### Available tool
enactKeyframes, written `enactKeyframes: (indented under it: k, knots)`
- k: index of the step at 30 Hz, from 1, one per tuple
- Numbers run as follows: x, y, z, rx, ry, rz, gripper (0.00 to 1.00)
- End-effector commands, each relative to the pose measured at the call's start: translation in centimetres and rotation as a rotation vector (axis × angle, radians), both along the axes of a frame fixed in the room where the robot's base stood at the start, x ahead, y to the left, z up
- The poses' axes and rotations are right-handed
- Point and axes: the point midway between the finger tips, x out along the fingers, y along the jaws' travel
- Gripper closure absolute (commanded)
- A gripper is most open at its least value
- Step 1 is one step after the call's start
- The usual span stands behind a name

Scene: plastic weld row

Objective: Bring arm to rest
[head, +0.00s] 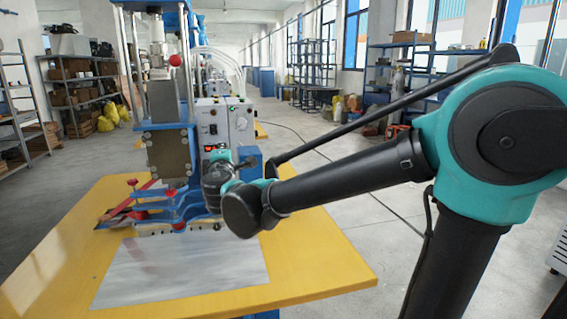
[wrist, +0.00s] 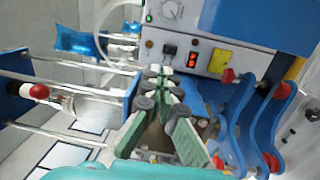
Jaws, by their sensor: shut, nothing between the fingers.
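My arm reaches in from the right in the head view, over the yellow table (head: 330,262), with its wrist end close in front of the blue plastic welding machine (head: 180,205). My gripper's fingers are hard to make out there, behind the wrist joint. In the wrist view my gripper (wrist: 164,82) is shut and empty, its green-grey fingers meeting toward the machine's control panel (wrist: 200,58). The blue bracket plates (wrist: 240,120) stand just right of the fingers in that view. I cannot tell whether the fingers touch the machine.
A metal sheet (head: 185,270) covers part of the table's front. The control box (head: 226,124) stands behind the wrist. A red and black item (head: 125,208) lies at the machine's left. Shelves (head: 80,85) stand at the back left.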

Motion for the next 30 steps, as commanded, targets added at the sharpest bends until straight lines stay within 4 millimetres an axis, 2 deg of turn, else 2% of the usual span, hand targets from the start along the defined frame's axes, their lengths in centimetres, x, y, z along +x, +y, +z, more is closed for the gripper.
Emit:
enactKeyframes:
  k: [5,11,14,17,19,23,26,27,30]
  knots:
    - [1.0,-3.2,-1.5,0.039,0.05,-0.059,1.0]
    - [2.0,-8.4,-4.1,0.108,0.135,-0.156,1.0]
    - [2.3,-11.8,-6.0,0.156,0.193,-0.221,1.0]
    - [2.3,-16.4,-8.7,0.223,0.27,-0.309,1.0]
    - [1.8,-20.3,-11.2,0.288,0.339,-0.387,1.0]
    - [-0.3,-27.4,-16.5,0.429,0.484,-0.543,1.0]
    - [-3.2,-32.1,-20.8,0.555,0.601,-0.661,1.0]
    - [-4.6,-33.7,-22.6,0.61,0.649,-0.707,1.0]
    - [-8.6,-36.8,-26.9,0.755,0.774,-0.814,1.0]
